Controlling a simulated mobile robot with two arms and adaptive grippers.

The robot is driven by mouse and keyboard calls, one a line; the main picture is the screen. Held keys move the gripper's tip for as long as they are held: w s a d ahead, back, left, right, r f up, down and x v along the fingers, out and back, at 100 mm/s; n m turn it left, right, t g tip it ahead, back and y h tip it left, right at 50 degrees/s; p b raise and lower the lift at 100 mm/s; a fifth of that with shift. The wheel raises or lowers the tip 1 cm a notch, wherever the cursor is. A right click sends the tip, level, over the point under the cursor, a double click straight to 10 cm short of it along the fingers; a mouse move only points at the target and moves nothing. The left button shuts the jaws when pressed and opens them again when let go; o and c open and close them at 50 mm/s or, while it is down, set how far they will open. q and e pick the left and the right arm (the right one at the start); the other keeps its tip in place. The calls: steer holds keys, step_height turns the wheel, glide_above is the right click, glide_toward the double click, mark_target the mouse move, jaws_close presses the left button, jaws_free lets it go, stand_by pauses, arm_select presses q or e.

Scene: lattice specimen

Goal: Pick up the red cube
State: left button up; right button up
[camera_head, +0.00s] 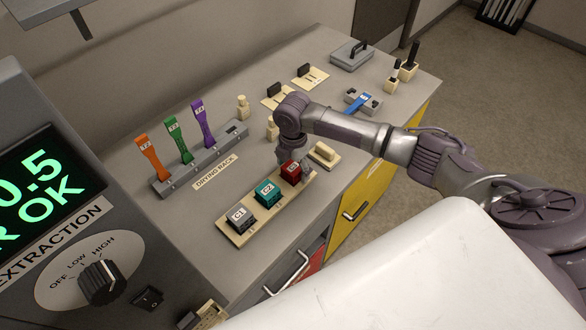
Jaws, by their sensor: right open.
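The red cube (291,173) sits at the right end of a beige tray (236,236) on the grey counter. In the same tray are a teal cube (267,193) and a dark grey cube (241,217) to its left. My right gripper (291,158) is open, pointing down right over the red cube. Its fingertips are close to the cube's top and far side; I cannot tell whether they touch it. The gripper hides part of the cube's back. My left gripper is not in view.
A drying rack (199,158) with orange, green and purple tools stands behind left. A beige block (324,154) lies just right of the gripper. A control box (75,230) with a knob fills the left. Clear counter lies left of the tray.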

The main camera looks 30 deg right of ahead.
steer(key=c, duration=1.2)
steer(key=shift+r, duration=0.1)
steer(key=shift+c, duration=0.2)
